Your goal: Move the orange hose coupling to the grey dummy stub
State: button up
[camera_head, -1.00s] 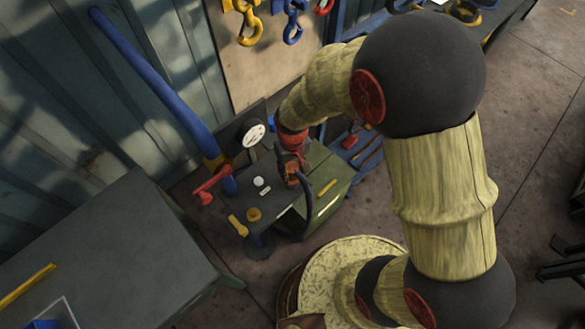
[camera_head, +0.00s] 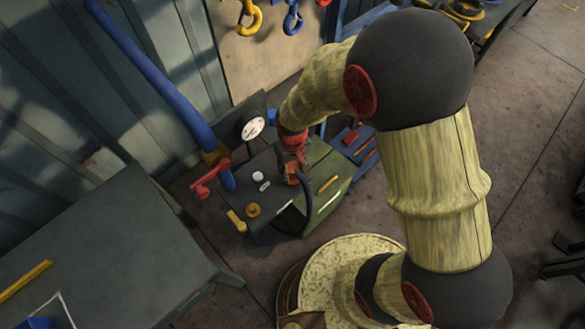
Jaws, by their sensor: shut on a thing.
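My gripper (camera_head: 291,164) is red and dark and reaches down over the dark panel of the bench unit. It is shut on the orange hose coupling (camera_head: 289,179), which shows only as a small orange patch under the fingers. A dark hose (camera_head: 308,189) curves from the coupling down to the right. I cannot tell whether the coupling touches the panel or is above it. I cannot pick out the grey dummy stub for certain; the gripper and coupling may hide it.
On the panel are a pale round knob (camera_head: 257,176), a brass-coloured knob (camera_head: 253,210) and a yellow handle (camera_head: 236,221). A white gauge (camera_head: 253,128), red valve lever (camera_head: 210,179) and thick blue pipe (camera_head: 160,82) stand behind and left. A green box (camera_head: 322,180) adjoins right.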

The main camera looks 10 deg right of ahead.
aim_at(293, 168)
jog(key=shift+f, duration=0.35)
dwell(0.3)
jog(key=o, duration=1.4)
jog(key=shift+o, duration=0.2)
notch_tip(293, 168, up, 12)
